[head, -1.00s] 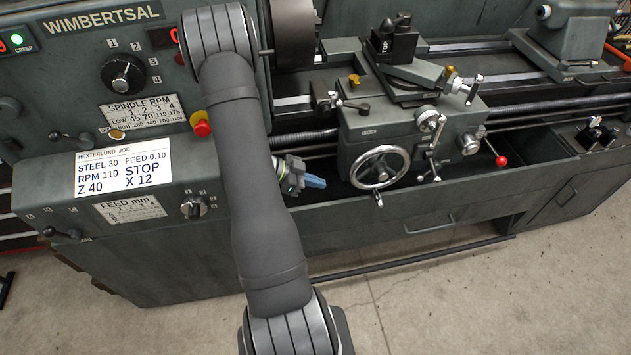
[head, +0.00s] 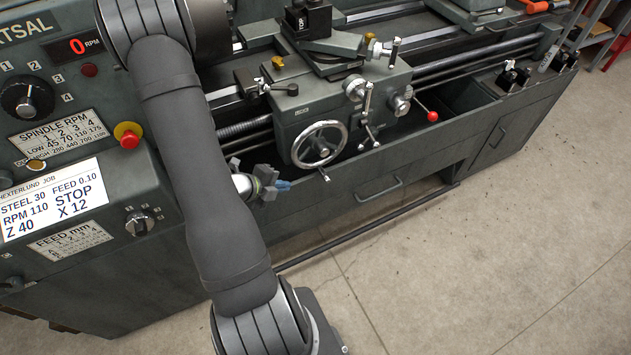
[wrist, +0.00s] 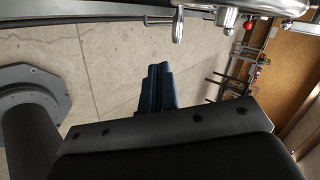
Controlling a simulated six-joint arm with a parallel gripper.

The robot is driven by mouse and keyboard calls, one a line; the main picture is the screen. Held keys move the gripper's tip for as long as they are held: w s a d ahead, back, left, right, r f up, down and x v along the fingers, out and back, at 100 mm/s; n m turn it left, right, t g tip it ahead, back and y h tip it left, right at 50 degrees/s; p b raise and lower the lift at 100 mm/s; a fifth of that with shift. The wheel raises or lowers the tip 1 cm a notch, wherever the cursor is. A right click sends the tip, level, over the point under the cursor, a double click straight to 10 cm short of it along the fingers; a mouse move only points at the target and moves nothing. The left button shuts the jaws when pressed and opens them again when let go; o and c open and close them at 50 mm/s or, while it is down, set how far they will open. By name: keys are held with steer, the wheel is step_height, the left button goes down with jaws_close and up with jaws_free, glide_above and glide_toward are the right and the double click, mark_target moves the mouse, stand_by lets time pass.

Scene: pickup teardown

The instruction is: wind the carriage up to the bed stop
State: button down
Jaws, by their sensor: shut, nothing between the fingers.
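The carriage (head: 290,117) sits on the lathe bed, with its apron facing me. Its handwheel (head: 319,145) is a spoked metal ring at the apron's lower left, with a crank handle (head: 324,175) at the bottom of the rim. In the wrist view a metal handle (wrist: 178,25) hangs near the top. My gripper (head: 283,185) is left of and below the handwheel, apart from it. Its blue fingers (wrist: 157,88) are together and empty in the wrist view. I cannot make out the bed stop clearly.
A red-knobbed lever (head: 432,116) sticks out right of the apron. A red stop button (head: 130,139) is on the headstock, above a job card (head: 55,203) reading Z 40, STOP X 12. A drawer handle (head: 379,190) is below the carriage. The floor (head: 470,260) in front is clear.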

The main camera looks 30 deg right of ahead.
steer(key=d+f+m, duration=0.1)
steer(key=d+f, duration=0.2)
steer(key=d, duration=0.2)
steer(key=w+d+f, duration=0.1)
steer(key=d+f, duration=0.2)
steer(key=d, duration=0.3)
steer(key=shift+w+f+m, duration=0.2)
steer(key=shift+f+m, duration=0.15)
steer(key=shift+m, duration=0.05)
steer(key=shift+d+f, duration=0.15)
